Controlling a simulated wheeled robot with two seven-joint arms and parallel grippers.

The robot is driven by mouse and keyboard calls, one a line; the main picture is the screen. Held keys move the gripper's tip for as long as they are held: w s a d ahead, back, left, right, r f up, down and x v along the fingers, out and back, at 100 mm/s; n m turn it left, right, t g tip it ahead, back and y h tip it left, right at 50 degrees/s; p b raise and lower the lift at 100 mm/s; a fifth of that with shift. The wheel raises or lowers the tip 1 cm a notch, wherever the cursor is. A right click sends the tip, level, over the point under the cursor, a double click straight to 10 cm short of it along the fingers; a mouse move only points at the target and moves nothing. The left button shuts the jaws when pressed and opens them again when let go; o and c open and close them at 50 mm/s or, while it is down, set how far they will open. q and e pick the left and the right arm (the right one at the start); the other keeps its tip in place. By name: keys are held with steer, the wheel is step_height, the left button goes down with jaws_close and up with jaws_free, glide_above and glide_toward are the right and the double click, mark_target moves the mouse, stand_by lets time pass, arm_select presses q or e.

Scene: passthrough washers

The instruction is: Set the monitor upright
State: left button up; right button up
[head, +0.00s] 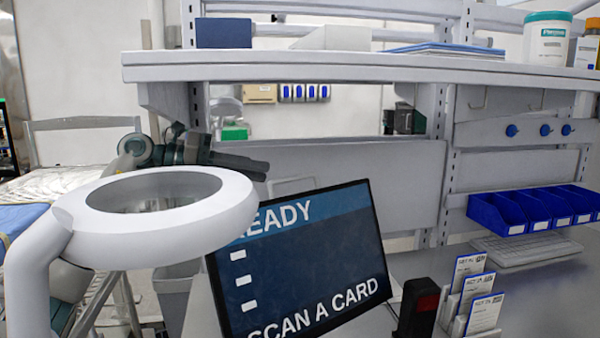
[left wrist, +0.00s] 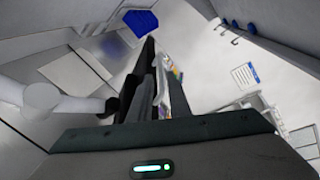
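The monitor (head: 310,262) stands on the bench in the head view. Its picture leans, with the text rising to the right and reading "READY" and "SCAN A CARD". Its upper left part is hidden behind a white ring lamp. My left gripper (head: 262,170) is above and left of the monitor, apart from it in the picture, with dark fingers pointing right. Dark finger shapes (left wrist: 150,90) show in the left wrist view, but I cannot tell whether they are apart or closed. I cannot make out the monitor clearly there. My right gripper is not in view.
The white ring lamp (head: 243,212) fills the left foreground. A black and red device (head: 418,308) stands right of the monitor, with card holders (head: 468,290) beyond it. Blue bins (head: 500,213) hang at the right. A shelf (head: 350,68) runs overhead.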

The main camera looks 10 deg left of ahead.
mark_target(300, 177)
arm_select(q)
steer(key=p+x, duration=0.3)
steer(key=x, duration=0.6)
steer(key=shift+w+d+p, duration=0.2)
steer(key=shift+d+p, duration=0.1)
steer(key=shift+d, duration=0.05)
steer(key=shift+w+d+f, duration=0.2)
steer(key=shift+d+f, duration=0.05)
steer(key=shift+d, duration=0.2)
jaws_close()
